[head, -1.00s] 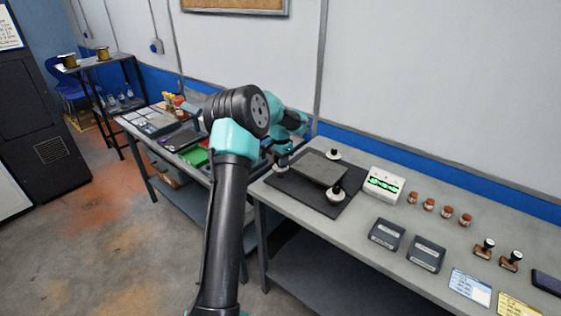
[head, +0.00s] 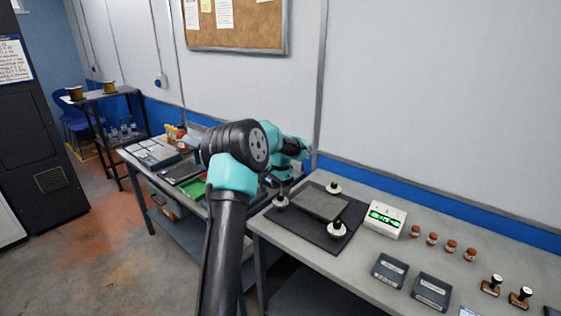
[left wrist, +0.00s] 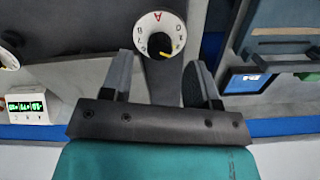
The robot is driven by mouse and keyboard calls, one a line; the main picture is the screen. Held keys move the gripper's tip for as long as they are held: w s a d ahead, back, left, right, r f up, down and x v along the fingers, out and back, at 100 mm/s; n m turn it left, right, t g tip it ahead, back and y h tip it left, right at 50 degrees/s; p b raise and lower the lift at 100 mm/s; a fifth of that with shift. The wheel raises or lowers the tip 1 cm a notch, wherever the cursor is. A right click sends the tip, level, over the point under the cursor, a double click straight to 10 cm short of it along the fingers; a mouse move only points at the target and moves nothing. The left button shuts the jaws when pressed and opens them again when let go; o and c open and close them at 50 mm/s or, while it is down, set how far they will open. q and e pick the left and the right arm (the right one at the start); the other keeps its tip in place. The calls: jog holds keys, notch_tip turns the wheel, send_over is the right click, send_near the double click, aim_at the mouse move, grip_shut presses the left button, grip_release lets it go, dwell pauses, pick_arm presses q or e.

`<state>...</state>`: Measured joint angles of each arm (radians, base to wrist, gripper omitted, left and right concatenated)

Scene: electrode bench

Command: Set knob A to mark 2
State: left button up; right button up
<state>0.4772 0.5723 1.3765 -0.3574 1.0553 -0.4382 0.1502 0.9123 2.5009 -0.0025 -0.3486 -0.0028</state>
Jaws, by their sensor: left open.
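Knob A (left wrist: 158,45) is a black knob on a white dial with a red letter A and several black marks; its yellow pointer angles to the lower right in the left wrist view. I take it to be the knob (head: 281,203) at the near left corner of the dark plate (head: 335,242) in the head view. My left gripper (left wrist: 160,82) is open, its two fingers apart on either side below the dial in the picture, with nothing between their tips. In the head view my left gripper (head: 284,182) is small, just above that knob. My right gripper is not in view.
Two other knobs (head: 333,188) (head: 337,229) stand on the plate around a raised grey block (head: 322,205). A white meter (head: 385,219) with a green display stands to the right. Brown jars (head: 432,239), dark boxes (head: 390,270) and stamps (head: 491,285) lie farther right.

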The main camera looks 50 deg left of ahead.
pick_arm(q)
notch_tip(320, 180, up, 14)
dwell(0.4)
dwell(0.3)
